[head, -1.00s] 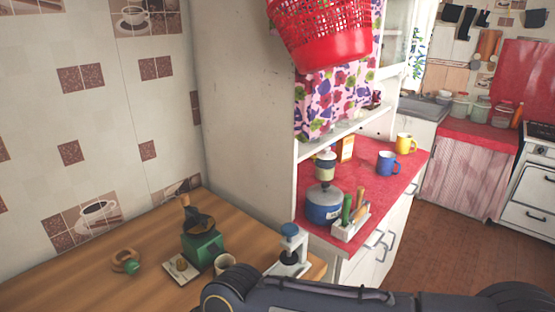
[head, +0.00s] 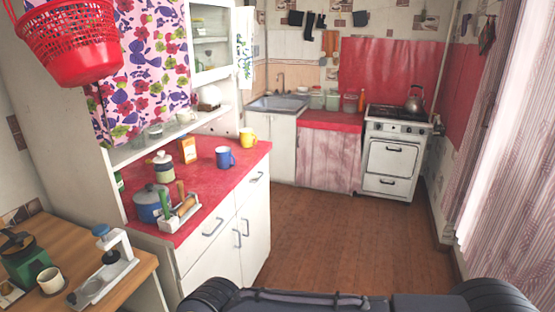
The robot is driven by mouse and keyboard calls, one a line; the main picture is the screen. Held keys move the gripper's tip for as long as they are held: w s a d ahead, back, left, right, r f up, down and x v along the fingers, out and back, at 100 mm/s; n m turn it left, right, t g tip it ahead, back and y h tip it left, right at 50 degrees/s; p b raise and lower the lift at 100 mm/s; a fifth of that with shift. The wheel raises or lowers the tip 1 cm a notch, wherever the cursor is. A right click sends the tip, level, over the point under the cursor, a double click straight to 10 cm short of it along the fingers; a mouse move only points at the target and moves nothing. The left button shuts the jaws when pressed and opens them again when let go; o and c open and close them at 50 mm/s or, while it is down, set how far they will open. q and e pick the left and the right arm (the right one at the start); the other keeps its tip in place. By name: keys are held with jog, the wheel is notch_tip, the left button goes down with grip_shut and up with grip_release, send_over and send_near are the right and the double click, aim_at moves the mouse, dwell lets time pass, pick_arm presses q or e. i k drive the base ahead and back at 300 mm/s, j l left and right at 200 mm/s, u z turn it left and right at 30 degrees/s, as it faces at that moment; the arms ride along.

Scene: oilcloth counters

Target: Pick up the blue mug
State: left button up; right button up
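The blue mug (head: 225,157) stands upright on the red oilcloth counter (head: 213,182) of the white cupboard, left of the middle in the head view. A yellow mug (head: 248,138) stands behind it and to its right. Part of my dark arm shows along the bottom edge, well below and apart from the mug. Neither of my grippers is in view.
On the same counter are a blue pot (head: 150,204), a white utensil caddy (head: 180,212), a lidded jar (head: 162,167) and an orange box (head: 188,150). A red basket (head: 70,45) hangs above left. The wooden floor (head: 330,235) is clear towards the stove (head: 392,155).

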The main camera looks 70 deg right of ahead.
aim_at(224, 155)
jog(key=z, duration=2.1)
jog(key=i+l+u, duration=0.1)
jog(key=u, duration=1.1)
jog(key=i+l+u, duration=0.3)
jog(key=l, duration=0.2)
jog(key=l+u, duration=0.25)
jog(key=l, duration=0.25)
jog(key=i+l+u, duration=0.15)
jog(key=l+u, duration=0.15)
jog(key=l, duration=0.25)
jog(key=l+u, duration=0.3)
jog(key=l, duration=0.25)
jog(key=l+u, duration=0.1)
jog(key=l, duration=2.45)
jog(key=k, duration=0.05)
